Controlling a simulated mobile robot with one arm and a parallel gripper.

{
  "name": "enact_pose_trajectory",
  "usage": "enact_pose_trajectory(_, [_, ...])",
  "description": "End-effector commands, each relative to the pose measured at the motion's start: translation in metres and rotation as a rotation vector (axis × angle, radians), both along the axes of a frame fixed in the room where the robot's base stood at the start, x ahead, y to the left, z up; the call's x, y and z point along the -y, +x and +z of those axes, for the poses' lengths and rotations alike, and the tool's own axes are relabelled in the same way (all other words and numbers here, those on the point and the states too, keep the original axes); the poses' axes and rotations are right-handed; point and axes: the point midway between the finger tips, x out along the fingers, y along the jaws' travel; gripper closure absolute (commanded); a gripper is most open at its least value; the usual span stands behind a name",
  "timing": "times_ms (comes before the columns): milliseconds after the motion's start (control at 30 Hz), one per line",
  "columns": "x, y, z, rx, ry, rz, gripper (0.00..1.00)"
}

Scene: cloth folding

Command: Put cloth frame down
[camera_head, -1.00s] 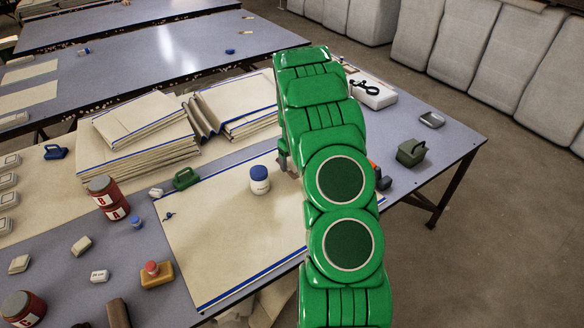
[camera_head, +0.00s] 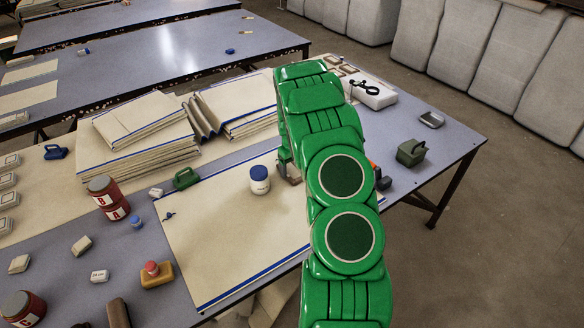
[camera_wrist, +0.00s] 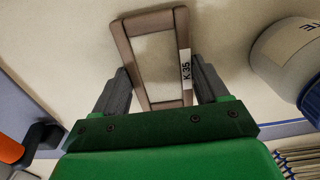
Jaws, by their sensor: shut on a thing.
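The cloth frame is a small brown rectangular frame (camera_wrist: 152,23) with a white "K-35" label. My gripper (camera_wrist: 161,68) is shut on it, one finger on each long side. In the head view, a small brown part of the frame (camera_head: 293,179) shows beside my green arm, which hides most of my gripper. The frame is over the cream cloth (camera_head: 215,235) with blue edges, right of a white jar with a blue lid (camera_head: 260,181). The jar also shows in the wrist view (camera_wrist: 297,62). I cannot tell whether the frame touches the cloth.
Folded cloth stacks (camera_head: 140,150) lie behind. A green clip-like object (camera_head: 186,178) and red tins (camera_head: 105,190) are to the left. Several brown frames (camera_head: 348,69) lie at the back, near a white case (camera_head: 372,95). A dark green box (camera_head: 411,152) stands right.

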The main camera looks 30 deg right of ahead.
Motion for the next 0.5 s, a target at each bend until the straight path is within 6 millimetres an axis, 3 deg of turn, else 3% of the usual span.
enact_pose_trajectory(67, [-0.0003, 0.0000, -0.0021, 0.000, 0.000, 0.000, 0.57])
enact_pose_trajectory(100, [-0.0002, 0.0000, -0.0020, 0.000, 0.000, 0.000, 0.22])
enact_pose_trajectory(233, [-0.0002, -0.0001, -0.0017, 0.000, 0.000, 0.000, 0.02])
enact_pose_trajectory(500, [-0.0002, -0.0001, -0.0015, 0.000, 0.000, 0.000, 0.01])
